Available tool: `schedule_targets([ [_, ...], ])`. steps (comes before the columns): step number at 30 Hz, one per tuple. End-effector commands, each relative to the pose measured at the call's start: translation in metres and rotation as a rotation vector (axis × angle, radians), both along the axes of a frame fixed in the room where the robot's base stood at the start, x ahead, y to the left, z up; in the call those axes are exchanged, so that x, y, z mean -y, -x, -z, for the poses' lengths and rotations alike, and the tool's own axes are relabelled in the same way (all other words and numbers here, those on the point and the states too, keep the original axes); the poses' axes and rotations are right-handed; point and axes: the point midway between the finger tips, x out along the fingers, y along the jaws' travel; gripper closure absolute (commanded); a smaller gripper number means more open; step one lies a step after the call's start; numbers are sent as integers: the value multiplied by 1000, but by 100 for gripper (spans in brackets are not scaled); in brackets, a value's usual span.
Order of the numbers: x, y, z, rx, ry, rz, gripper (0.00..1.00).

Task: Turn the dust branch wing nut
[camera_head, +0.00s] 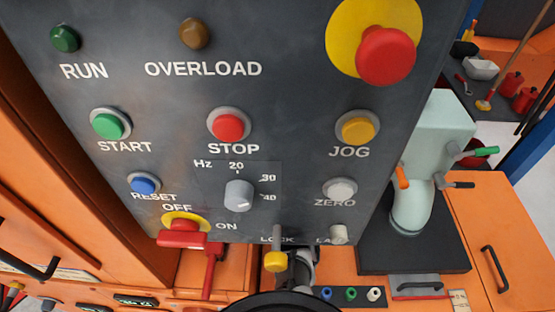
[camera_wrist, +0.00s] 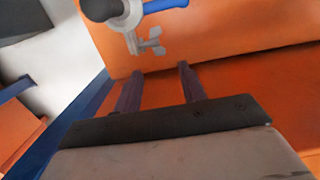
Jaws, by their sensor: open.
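In the wrist view, a small grey wing nut (camera_wrist: 149,43) sticks out below a grey round fitting (camera_wrist: 128,17), in front of an orange panel. My gripper (camera_wrist: 160,69) is open and empty, its two dark fingers apart. The fingertips are just below the wing nut in the picture and do not touch it. The gap between the fingers lies roughly under the nut, slightly to its right. I cannot make out the wing nut or my gripper in the head view.
A blue handle (camera_wrist: 165,5) runs right from the fitting, close above the wing nut. In the head view, a dark control panel (camera_head: 295,100) fills the middle. A pale green housing (camera_head: 435,130) with small coloured levers stands at the right, by an orange cabinet (camera_head: 500,220).

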Motion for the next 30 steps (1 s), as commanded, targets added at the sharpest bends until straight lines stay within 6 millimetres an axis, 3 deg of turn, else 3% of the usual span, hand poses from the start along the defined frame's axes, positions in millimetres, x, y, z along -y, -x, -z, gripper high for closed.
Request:
schedule_targets([
  [9,-5,0,-63,1,-1,0,59],
  [15,-6,0,-75,-1,0,0,59],
  [22,-6,0,-75,-1,0,0,59],
  [30,-5,5,-59,68,-46,127,92],
])
